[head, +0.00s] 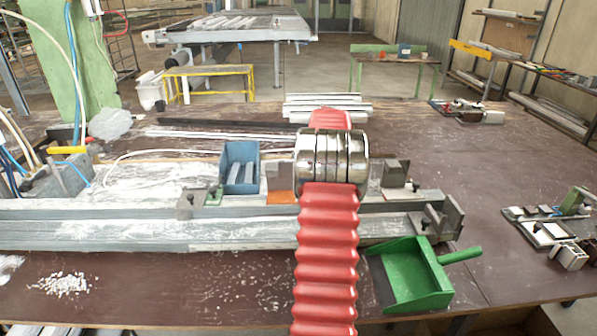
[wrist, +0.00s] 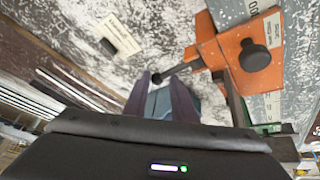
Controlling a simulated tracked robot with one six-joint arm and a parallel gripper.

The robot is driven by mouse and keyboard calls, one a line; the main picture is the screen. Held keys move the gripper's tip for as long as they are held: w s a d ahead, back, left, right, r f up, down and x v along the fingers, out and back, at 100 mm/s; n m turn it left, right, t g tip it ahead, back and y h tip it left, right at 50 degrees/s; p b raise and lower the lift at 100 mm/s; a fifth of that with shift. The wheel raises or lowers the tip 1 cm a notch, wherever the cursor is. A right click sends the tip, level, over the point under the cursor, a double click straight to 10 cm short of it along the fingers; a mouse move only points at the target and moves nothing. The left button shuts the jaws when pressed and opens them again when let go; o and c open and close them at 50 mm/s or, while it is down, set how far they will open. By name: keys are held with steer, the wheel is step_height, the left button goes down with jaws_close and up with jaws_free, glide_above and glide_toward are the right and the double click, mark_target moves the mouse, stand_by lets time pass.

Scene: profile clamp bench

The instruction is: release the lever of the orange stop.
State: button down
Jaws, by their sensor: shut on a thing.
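The orange stop (wrist: 245,62) is at the upper right of the wrist view, with a round black knob on top. Its dark lever (wrist: 183,68) reaches left from the orange block to a black ball end. My gripper (wrist: 160,80) is shut on the lever at this ball end, with one finger on each side. In the head view a small part of the orange stop (head: 281,198) shows on the rail just left of my arm. My arm hides the gripper and the lever there.
A blue bin (head: 240,167) stands left of the orange stop. A green dustpan (head: 412,275) lies in front of the rail (head: 130,232), right of my arm. Metal profiles (head: 318,105) lie behind. The bench's right middle is mostly clear.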

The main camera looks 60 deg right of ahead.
steer(key=c, duration=1.5)
jaws_free()
steer(key=shift+s, duration=0.1)
steer(key=shift+o, duration=0.2)
steer(key=v, duration=1.3)
steer(key=shift+s+r, duration=0.15)
steer(key=shift+r, duration=0.2)
